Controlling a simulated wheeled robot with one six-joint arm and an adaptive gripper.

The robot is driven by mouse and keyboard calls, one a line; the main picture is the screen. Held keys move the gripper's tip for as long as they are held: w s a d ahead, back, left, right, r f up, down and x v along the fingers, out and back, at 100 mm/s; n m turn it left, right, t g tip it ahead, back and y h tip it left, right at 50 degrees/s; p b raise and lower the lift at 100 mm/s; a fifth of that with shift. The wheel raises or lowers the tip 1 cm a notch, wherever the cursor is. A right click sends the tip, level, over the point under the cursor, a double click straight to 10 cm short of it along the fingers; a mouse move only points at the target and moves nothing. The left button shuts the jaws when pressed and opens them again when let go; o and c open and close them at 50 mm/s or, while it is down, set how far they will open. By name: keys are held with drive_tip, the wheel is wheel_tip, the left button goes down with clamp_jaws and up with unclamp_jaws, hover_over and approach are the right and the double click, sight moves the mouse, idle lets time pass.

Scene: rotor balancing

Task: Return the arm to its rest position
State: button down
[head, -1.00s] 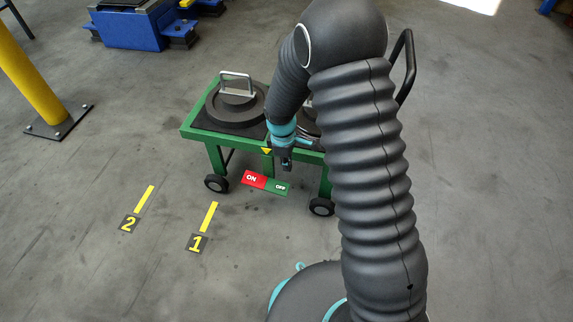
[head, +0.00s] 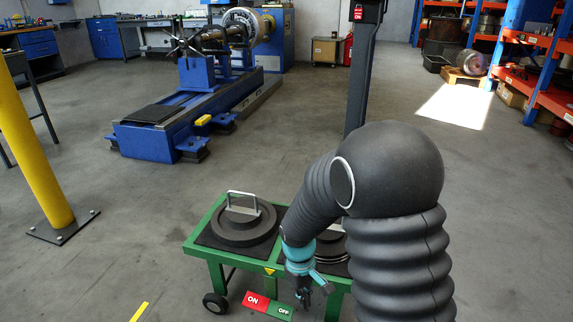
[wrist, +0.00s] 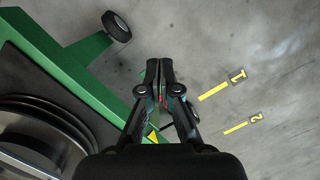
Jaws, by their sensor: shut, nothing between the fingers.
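My arm (head: 392,170), black and ribbed, rises at the right of the head view and bends down to the left. My gripper (head: 306,297) hangs in front of the green cart's (head: 194,250) front edge, just above the red and green ON/OFF sign (head: 268,305). In the wrist view my gripper (wrist: 159,72) is shut and empty, its two fingertips together. The cart's green frame (wrist: 60,60) is beside it there. A dark round weight with a metal handle (head: 238,222) sits on the cart's left. Another weight is partly hidden behind my arm.
A blue balancing machine (head: 150,140) stands at the back left. A yellow post (head: 38,150) is at the left. A dark upright column (head: 362,80) rises behind the cart. Orange and blue shelves (head: 540,80) line the right. Floor marks 1 (wrist: 237,76) and 2 (wrist: 256,118) lie on clear floor.

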drive_tip(key=s+d+r+m+t+p, duration=0.1)
drive_tip(key=s+r, duration=0.4)
drive_tip(key=r, duration=0.5)
drive_tip(key=s+d+r+m+t+p, duration=0.2)
drive_tip(key=s+d+r, duration=0.4)
drive_tip(key=r, duration=0.4)
drive_tip(key=s+d+r+m+t+y+p, duration=0.1)
drive_tip(key=s+d+r+m+t, duration=0.3)
drive_tip(key=r, duration=0.6)
drive_tip(key=shift+s+r+m+p, duration=0.3)
drive_tip(key=shift+s+r+m, duration=0.15)
drive_tip(key=shift+s, duration=0.35)
